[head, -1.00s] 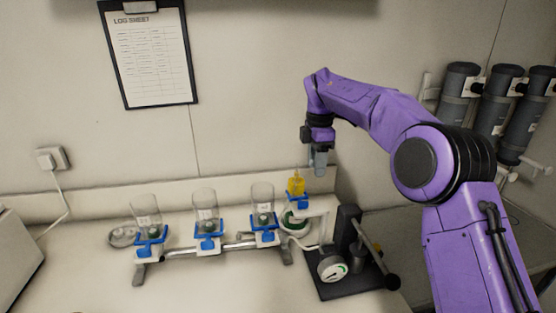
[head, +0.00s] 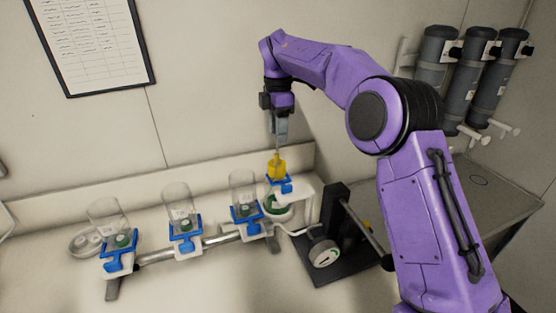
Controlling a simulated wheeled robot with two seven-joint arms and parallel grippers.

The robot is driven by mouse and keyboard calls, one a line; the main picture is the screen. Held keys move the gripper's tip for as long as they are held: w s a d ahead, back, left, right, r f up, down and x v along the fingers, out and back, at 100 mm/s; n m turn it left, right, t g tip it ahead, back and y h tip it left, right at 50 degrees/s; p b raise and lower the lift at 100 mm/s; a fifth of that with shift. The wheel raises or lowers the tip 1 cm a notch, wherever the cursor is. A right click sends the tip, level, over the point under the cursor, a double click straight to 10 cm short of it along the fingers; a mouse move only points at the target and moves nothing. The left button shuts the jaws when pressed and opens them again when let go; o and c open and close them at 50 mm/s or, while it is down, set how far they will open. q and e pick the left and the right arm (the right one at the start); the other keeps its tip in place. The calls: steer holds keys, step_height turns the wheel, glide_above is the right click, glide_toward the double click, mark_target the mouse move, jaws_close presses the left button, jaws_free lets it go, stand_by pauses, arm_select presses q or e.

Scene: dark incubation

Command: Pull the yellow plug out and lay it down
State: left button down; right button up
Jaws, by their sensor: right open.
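The yellow plug (head: 277,166) sits upright in a blue holder (head: 280,183) at the right end of the rig on the bench. A thin stem rises from its top. My right gripper (head: 281,139) points down just above the plug, its fingertips at or near the stem. It is open, and I cannot tell whether the fingers are around the stem or behind it. My left gripper is out of view.
Three clear cups (head: 182,202) in blue clamps stand along a metal rail left of the plug. A black stand with a round gauge (head: 324,253) is to the right. A small dish (head: 85,242) lies far left. The front bench is clear.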

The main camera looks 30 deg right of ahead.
mark_target(277, 154)
steer(key=f, duration=0.1)
steer(key=w+f+b, duration=0.2)
steer(key=f, duration=0.1)
steer(key=shift+w+f, duration=0.1)
steer(key=f+b, duration=0.1)
steer(key=s+f+b, duration=0.1)
steer(key=b, duration=0.1)
steer(key=f+b, duration=0.1)
steer(key=f, duration=0.1)
steer(key=shift+s, duration=0.3)
steer(key=shift+w+d+f+b, duration=0.1)
steer(key=shift+w+f+b, duration=0.25)
steer(key=shift+w, duration=0.05)
steer(key=shift+s+r, duration=0.25)
steer(key=shift+s, duration=0.05)
steer(key=shift+w+f, duration=0.1)
steer(key=shift+w, duration=0.15)
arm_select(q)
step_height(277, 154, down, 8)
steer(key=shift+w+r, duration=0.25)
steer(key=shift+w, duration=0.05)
arm_select(e)
steer(key=shift+s, duration=0.1)
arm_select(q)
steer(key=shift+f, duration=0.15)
